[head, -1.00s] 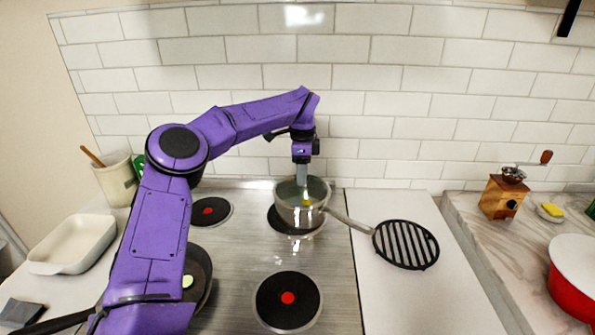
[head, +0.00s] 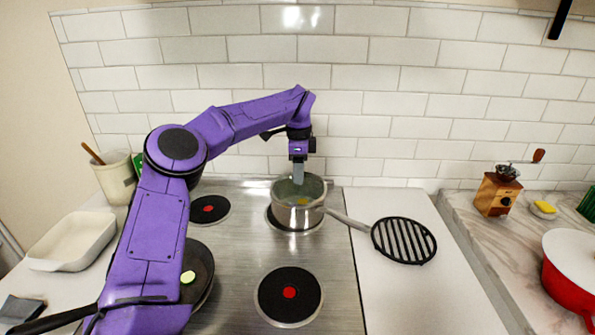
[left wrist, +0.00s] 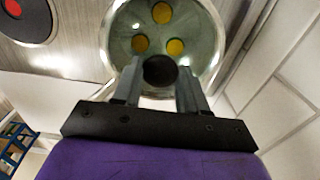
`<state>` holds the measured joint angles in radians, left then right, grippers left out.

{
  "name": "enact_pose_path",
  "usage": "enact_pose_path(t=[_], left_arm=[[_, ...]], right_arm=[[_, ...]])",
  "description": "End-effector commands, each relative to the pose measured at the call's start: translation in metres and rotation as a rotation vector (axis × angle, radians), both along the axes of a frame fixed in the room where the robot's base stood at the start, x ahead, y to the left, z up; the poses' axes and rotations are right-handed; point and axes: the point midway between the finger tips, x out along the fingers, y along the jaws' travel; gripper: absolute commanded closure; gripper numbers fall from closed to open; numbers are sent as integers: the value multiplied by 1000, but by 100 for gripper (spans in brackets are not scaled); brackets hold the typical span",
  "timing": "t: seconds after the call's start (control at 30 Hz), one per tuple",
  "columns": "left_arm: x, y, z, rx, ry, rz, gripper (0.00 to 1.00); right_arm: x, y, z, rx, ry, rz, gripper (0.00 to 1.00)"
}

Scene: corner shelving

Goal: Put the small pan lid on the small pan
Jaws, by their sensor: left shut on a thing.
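The small pan (head: 292,216) is a steel saucepan on the back right hot plate, with its handle pointing right and toward me. Several yellow pieces (left wrist: 176,47) show inside it in the left wrist view. My left gripper (head: 298,181) points down over the pan opening. In the left wrist view, my left gripper (left wrist: 158,84) is shut around a dark round knob (left wrist: 160,70). The knob appears to belong to the see-through small pan lid (left wrist: 141,22), which lines up with the pan opening. I cannot tell whether the lid touches the rim. My right gripper is out of view.
A black round trivet (head: 404,241) lies right of the pan, under the handle's end. A frying pan (head: 203,270) stands front left, partly behind my left arm. A white dish (head: 72,242) and a utensil crock (head: 113,178) stand left. The tiled wall (head: 400,80) is close behind.

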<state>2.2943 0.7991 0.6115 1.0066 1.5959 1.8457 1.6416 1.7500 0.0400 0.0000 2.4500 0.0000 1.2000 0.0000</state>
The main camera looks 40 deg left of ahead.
Motion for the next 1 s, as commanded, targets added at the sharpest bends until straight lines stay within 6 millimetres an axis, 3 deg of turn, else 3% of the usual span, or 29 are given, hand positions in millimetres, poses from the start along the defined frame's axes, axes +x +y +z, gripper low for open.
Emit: enact_pose_path(t=[0.07, 0.1, 0.2, 0.57, 0.8, 1.0], left_arm=[[-1, -2, -4, -3, 8, -3, 100], [-1, -2, -5, -2, 9, -3, 55], [-1, -1, -4, -1, 8, -2, 28], [-1, 1, 6, 0, 4, 1, 28], [1, 1, 63, 2, 3, 2, 28], [2, 1, 96, 0, 8, 1, 28]], right_arm=[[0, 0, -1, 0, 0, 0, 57], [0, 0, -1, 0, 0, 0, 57], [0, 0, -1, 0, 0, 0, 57], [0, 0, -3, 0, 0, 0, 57], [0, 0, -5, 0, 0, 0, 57], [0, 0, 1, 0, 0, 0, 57]])
